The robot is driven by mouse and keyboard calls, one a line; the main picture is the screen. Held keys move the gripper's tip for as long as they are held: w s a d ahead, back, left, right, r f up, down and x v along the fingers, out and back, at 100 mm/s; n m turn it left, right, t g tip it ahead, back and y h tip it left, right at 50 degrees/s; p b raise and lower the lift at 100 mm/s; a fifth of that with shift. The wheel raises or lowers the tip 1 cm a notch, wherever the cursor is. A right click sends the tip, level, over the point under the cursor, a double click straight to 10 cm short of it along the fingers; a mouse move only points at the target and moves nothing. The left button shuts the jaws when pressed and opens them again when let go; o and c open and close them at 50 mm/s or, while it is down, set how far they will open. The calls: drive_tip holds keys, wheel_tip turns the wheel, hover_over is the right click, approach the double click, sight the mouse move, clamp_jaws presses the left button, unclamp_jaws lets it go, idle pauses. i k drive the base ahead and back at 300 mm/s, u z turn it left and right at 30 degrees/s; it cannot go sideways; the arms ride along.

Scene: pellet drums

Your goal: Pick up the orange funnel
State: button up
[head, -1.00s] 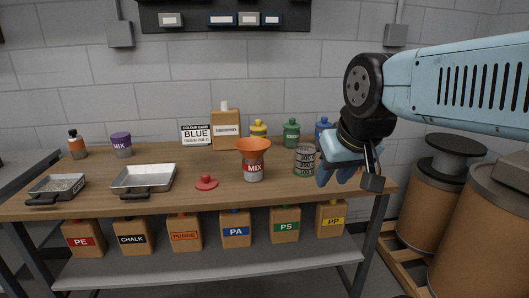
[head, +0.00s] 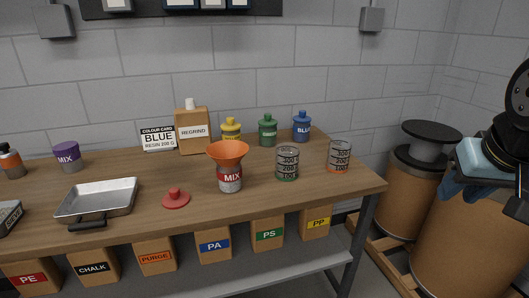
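The orange funnel (head: 228,152) sits in the top of a jar labelled MIX (head: 230,178), which stands upright near the middle of the wooden bench. The jar's rim is hidden by the funnel. My gripper (head: 482,178) is at the far right edge of the head view, well to the right of the bench and the funnel. It is partly cut off by the frame edge, and its opening cannot be made out.
A graduated cup with green at its base (head: 287,164) and one with orange (head: 339,156) stand right of the funnel. A red lid (head: 176,198) and metal tray (head: 97,201) lie left. Several coloured bottles and a regrind container (head: 191,131) stand behind. Drums (head: 455,250) fill the right.

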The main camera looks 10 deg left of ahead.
sight(226, 153)
drive_tip(key=u, duration=0.3)
drive_tip(key=i, duration=0.15)
drive_tip(key=z, duration=1.9)
drive_tip(key=k, duration=1.7)
drive_tip(key=u, duration=1.5)
drive_tip(key=i, duration=0.75)
drive_tip(key=z, duration=0.1)
